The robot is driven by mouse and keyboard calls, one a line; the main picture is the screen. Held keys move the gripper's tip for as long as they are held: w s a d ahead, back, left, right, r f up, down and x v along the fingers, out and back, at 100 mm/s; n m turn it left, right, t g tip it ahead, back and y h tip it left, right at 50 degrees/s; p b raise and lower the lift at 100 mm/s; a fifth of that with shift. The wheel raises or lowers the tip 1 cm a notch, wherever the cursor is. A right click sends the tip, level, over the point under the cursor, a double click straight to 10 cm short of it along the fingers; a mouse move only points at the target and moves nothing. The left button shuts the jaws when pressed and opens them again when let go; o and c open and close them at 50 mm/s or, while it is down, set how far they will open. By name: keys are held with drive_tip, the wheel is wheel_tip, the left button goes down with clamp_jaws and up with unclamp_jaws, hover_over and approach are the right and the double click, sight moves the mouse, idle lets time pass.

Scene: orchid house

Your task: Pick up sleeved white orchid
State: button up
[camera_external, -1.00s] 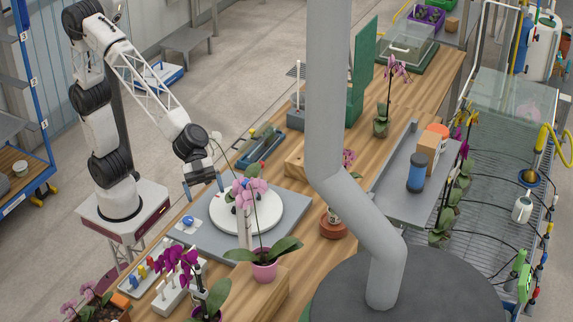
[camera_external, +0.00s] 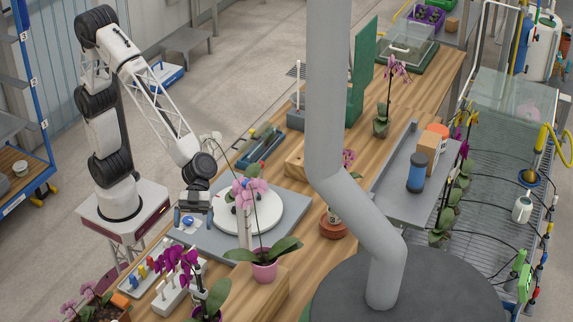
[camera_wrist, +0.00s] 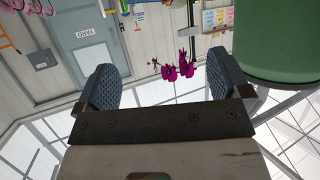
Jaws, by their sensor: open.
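A white bloom (camera_external: 211,141) on a thin arching stem shows in the external view, above and behind my wrist. My gripper (camera_external: 192,222) hangs over the near left part of the grey board, left of the white turntable (camera_external: 270,208). In the wrist view my gripper (camera_wrist: 164,82) shows two grey padded fingers wide apart with nothing between them. The white orchid cannot be made out in the wrist view.
A pink orchid (camera_external: 264,256) stands in front of the turntable. Purple orchids (camera_external: 187,262) and a small rack stand at the near left. A grey pole (camera_external: 336,100) hides part of the bench. In the wrist view a large green object (camera_wrist: 275,40) fills the upper right.

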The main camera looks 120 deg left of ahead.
wheel_tip(320, 180, down, 14)
idle(0.3)
drive_tip(key=shift+x, duration=1.3)
drive_tip(key=shift+x, duration=2.55)
drive_tip(key=c, duration=1.3)
